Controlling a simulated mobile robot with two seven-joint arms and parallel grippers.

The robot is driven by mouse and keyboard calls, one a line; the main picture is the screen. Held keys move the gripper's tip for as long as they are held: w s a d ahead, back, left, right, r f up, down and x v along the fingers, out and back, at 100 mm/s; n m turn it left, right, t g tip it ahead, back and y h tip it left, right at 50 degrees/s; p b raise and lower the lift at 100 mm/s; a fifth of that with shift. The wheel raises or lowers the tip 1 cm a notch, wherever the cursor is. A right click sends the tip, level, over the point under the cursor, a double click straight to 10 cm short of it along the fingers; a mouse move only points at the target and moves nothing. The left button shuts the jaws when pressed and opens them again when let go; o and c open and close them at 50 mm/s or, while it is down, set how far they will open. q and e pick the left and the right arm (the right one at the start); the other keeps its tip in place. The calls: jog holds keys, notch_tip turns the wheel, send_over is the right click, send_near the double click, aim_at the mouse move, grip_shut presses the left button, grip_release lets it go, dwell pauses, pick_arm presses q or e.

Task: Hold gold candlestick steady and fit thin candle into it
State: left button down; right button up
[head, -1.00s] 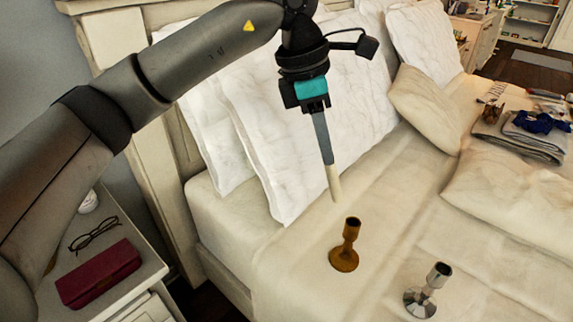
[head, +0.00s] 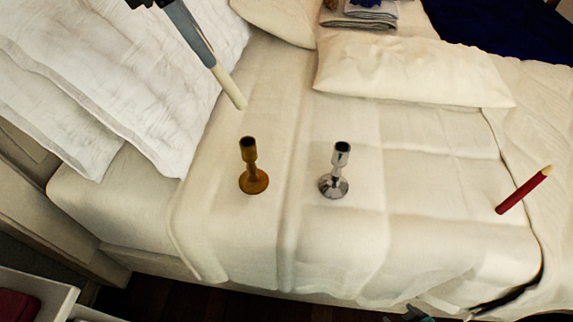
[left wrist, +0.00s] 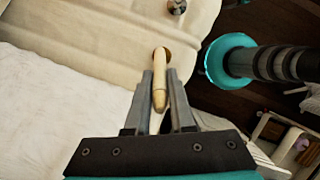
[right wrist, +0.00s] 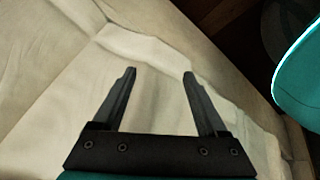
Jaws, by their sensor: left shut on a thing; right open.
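My left gripper (head: 200,40) is shut on a thin cream candle (head: 229,88). In the head view the candle hangs tilted, its lower end apart from and just above the gold candlestick (head: 253,181) in the picture. The candlestick stands upright and empty on the bed. The left wrist view shows the candle (left wrist: 158,88) between the fingers, with the gold candlestick (left wrist: 166,50) mostly hidden behind it. My right gripper (right wrist: 159,75) is open and empty over pale bedding; only a bit of it shows at the head view's bottom edge.
A silver candlestick (head: 334,186) stands upright right of the gold one. A red candle (head: 523,190) lies farther right. Pillows (head: 120,80) are at the left, and a cushion (head: 410,72) lies behind. The bed around the candlesticks is clear.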

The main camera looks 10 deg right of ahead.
jog(key=s+d+r+n+t+y, duration=0.1)
jog(key=s+d+r+n+y, duration=0.1)
jog(key=s+d+r+y, duration=0.15)
jog(key=s+a+r+g+y, duration=0.1)
jog(key=a+r+g+y, duration=0.2)
jog(key=a+r+y, duration=0.7)
jog(key=s+a+r+g+y, duration=0.1)
jog(key=a+r+g+y, duration=0.45)
jog(key=a, duration=0.85)
jog(key=w+a+r+n+g+h, duration=0.2)
jog(key=w+a+r+n+g, duration=0.3)
jog(key=w+a+r+n, duration=0.9)
jog(key=w+a+r+t, duration=0.2)
jog(key=a+t, duration=0.1)
jog(key=m+t+h, duration=0.2)
jog(key=m+t, duration=0.7)
jog(key=t, duration=0.6)
send_near(251, 164)
jog(key=r+x, duration=0.1)
jog(key=x, duration=0.8)
jog(key=r+x, duration=0.1)
jog(key=x, duration=0.3)
jog(key=shift+w+r, duration=0.3)
jog(key=shift+w, duration=0.15)
